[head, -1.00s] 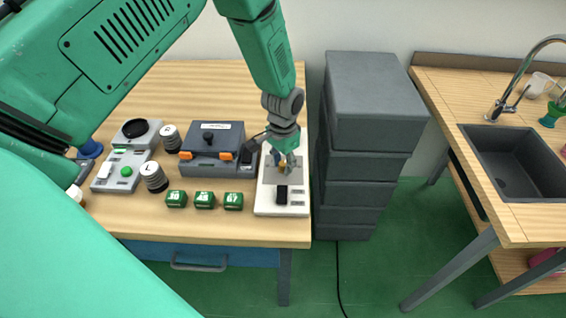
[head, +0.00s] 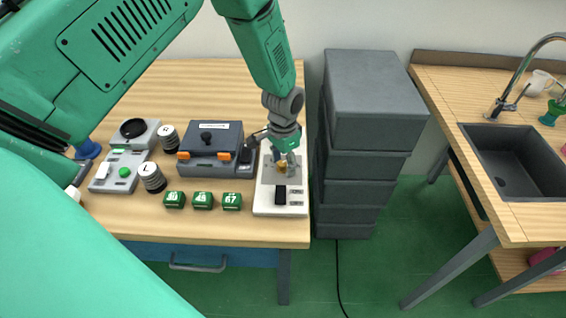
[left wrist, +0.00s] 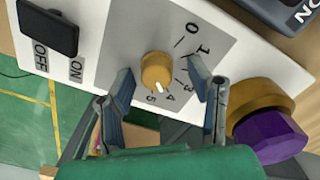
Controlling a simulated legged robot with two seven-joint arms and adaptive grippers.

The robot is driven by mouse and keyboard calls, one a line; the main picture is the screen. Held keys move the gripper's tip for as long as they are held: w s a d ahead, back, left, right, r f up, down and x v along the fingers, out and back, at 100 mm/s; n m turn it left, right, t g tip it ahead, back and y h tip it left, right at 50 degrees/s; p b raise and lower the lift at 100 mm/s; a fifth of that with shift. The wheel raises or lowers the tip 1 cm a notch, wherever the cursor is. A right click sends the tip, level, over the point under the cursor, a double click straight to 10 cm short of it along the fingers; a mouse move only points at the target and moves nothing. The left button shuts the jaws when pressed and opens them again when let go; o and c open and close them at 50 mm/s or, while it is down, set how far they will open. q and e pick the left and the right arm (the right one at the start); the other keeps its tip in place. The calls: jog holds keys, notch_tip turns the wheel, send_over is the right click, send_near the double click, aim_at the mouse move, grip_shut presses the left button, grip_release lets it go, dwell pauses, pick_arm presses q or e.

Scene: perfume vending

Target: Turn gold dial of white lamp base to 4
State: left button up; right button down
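The white lamp base (head: 263,208) stands at the right front of the wooden table and fills much of the left wrist view (left wrist: 215,20). Its gold dial (left wrist: 157,70) sits on a grey plate with numbers from 0 to 5. The dial's white mark points down, between 4 and 5. My left gripper (left wrist: 163,100) is open, with one finger on each side of the dial and gaps showing. In the head view the left gripper (head: 281,165) is over the base and partly hides the dial. My right gripper is not in view.
A black ON/OFF switch (left wrist: 48,28) is on the base. A purple knob with a gold collar (left wrist: 268,137) stands close to the right finger. A dark grey box (head: 212,165) and green blocks (head: 203,200) lie left of the base. Grey stacked drawers (head: 368,130) stand right.

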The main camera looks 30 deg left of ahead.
aim_at(283, 162)
pick_arm(q)
jog(key=shift+s+r, duration=0.1)
jog(key=shift+r, duration=0.25)
notch_tip(283, 162, up, 11)
dwell(0.3)
dwell(0.4)
